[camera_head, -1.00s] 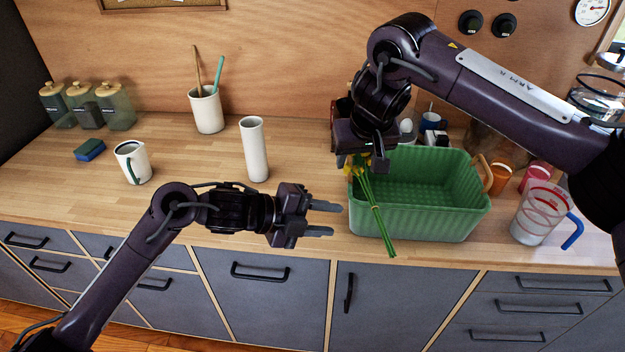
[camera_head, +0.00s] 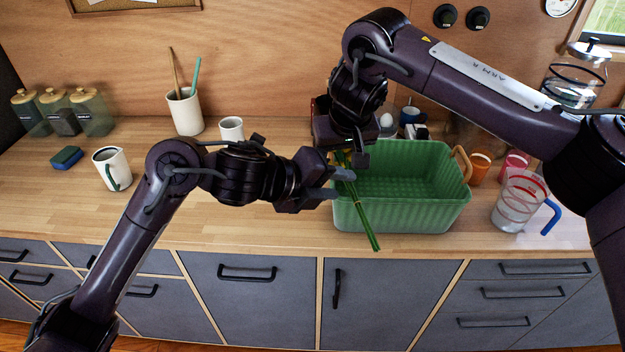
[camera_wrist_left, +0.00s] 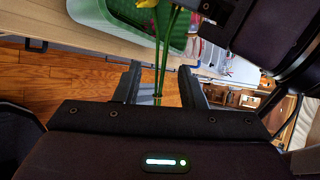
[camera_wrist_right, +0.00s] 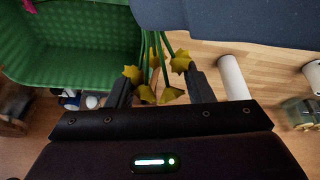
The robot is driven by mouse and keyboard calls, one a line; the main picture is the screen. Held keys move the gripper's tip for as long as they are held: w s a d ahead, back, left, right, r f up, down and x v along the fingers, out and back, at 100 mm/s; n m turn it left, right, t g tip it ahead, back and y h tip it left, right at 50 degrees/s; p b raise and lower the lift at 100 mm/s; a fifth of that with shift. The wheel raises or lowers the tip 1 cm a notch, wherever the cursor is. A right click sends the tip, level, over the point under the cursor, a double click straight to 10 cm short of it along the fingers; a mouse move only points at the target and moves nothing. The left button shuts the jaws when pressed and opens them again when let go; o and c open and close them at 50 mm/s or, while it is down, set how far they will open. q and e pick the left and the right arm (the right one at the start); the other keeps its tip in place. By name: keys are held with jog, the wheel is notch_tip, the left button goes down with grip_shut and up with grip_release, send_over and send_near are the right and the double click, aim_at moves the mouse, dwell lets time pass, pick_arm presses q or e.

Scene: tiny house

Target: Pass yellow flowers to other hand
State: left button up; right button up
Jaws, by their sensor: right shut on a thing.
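The yellow flowers show their blooms (camera_wrist_right: 160,92) between the right gripper's fingers in the right wrist view. Their green stems (camera_head: 362,215) hang down in front of the green basket in the head view. My right gripper (camera_wrist_right: 160,90) is shut on the flowers near the blooms. My left gripper (camera_head: 330,182) is open, with its fingertips beside the stems just below the right gripper. In the left wrist view the stems (camera_wrist_left: 163,55) run between the open fingers (camera_wrist_left: 160,85). The blooms are mostly hidden in the head view.
A green basket (camera_head: 455,205) stands on the wooden counter (camera_head: 230,225) behind the stems. A measuring jug (camera_head: 515,205) is right of it. A white vase (camera_head: 231,129) is partly behind my left arm.

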aim_at(349, 185)
pick_arm(q)
jog(key=shift+x, duration=1.45)
grip_shut()
pick_arm(e)
jog(key=o, duration=1)
